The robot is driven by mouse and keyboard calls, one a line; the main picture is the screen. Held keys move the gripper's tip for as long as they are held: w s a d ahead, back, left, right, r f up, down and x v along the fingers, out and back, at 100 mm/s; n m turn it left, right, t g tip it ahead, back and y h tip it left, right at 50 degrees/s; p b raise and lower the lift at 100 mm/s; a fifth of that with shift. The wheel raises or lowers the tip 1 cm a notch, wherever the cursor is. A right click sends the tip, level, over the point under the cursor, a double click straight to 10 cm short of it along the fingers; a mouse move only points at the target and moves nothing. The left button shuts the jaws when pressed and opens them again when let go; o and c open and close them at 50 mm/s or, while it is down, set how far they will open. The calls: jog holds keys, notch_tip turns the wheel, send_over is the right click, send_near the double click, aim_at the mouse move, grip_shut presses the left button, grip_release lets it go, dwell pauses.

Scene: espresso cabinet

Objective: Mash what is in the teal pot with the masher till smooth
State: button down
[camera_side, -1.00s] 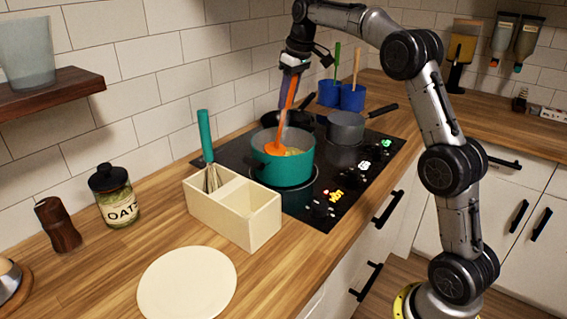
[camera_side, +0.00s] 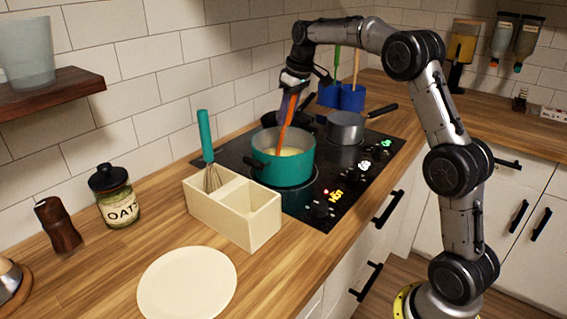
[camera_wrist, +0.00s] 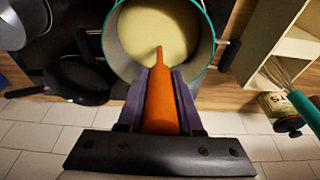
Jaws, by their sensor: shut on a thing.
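The teal pot (camera_side: 290,172) stands on the black cooktop. It holds a pale yellow mass (camera_side: 290,151), which looks mostly even in the wrist view (camera_wrist: 155,28). My gripper (camera_side: 289,92) is above the pot, shut on the handle of an orange tool (camera_side: 283,125). In the wrist view the orange handle (camera_wrist: 160,105) lies between the purple fingers and points into the pot. The tool reaches down inside the pot; its working end is hidden in the yellow mass, so I cannot see its shape.
A cream divided caddy (camera_side: 232,221) with a teal-handled whisk (camera_side: 206,135) stands in front of the pot. A grey saucepan (camera_side: 346,128) and a black pan (camera_wrist: 75,80) are close behind. Blue utensil holders (camera_side: 350,98) stand farther back. A plate (camera_side: 187,284) lies at the front.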

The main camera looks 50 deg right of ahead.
jog(key=shift+f, duration=0.1)
jog(key=shift+r, duration=2.45)
